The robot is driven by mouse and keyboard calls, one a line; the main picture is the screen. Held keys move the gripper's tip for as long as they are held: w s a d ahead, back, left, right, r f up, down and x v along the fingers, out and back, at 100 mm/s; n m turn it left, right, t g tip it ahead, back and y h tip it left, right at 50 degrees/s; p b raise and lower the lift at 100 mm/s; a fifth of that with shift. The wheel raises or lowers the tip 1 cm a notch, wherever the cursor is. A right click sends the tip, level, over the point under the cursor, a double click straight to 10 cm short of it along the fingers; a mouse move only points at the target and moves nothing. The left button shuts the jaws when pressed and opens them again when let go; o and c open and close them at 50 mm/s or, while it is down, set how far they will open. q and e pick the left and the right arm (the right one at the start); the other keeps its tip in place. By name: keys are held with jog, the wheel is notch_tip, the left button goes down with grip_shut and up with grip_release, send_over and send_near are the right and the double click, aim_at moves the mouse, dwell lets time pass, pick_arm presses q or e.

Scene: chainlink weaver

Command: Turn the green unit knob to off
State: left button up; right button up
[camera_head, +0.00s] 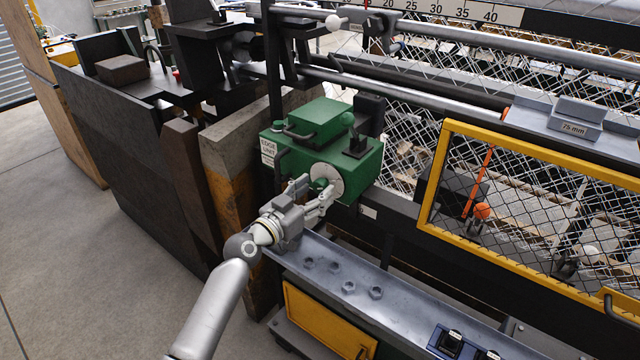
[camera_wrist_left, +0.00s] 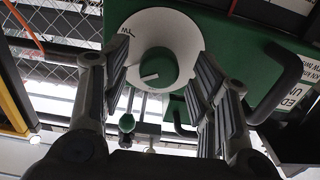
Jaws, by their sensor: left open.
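The green unit (camera_head: 310,140) is a green box mounted on the machine, with a white label on its left side. Its green knob (camera_wrist_left: 160,68) has a white pointer mark and sits on a round white dial (camera_wrist_left: 185,35); the dial also shows in the head view (camera_head: 328,180). My left gripper (camera_head: 318,197) is open in front of the dial. In the left wrist view the two fingers (camera_wrist_left: 160,85) stand on either side of the knob, apart from it as far as I can see. The dial's lettering is mostly unreadable. My right gripper is not in view.
A dark handle (camera_wrist_left: 275,85) sticks out beside the dial. A metal tray (camera_head: 400,300) with several nuts lies below the unit. A yellow-framed mesh guard (camera_head: 432,180) stands to the right. Grey floor (camera_head: 90,260) is free at the left.

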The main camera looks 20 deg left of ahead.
pick_arm(q)
jog(key=shift+x, duration=0.9)
jog(key=shift+w+d, duration=0.15)
jog(key=shift+w, duration=0.25)
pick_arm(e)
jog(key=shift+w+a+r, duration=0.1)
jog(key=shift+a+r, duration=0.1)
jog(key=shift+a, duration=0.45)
pick_arm(q)
jog(key=c, duration=1)
jog(key=shift+c, duration=0.3)
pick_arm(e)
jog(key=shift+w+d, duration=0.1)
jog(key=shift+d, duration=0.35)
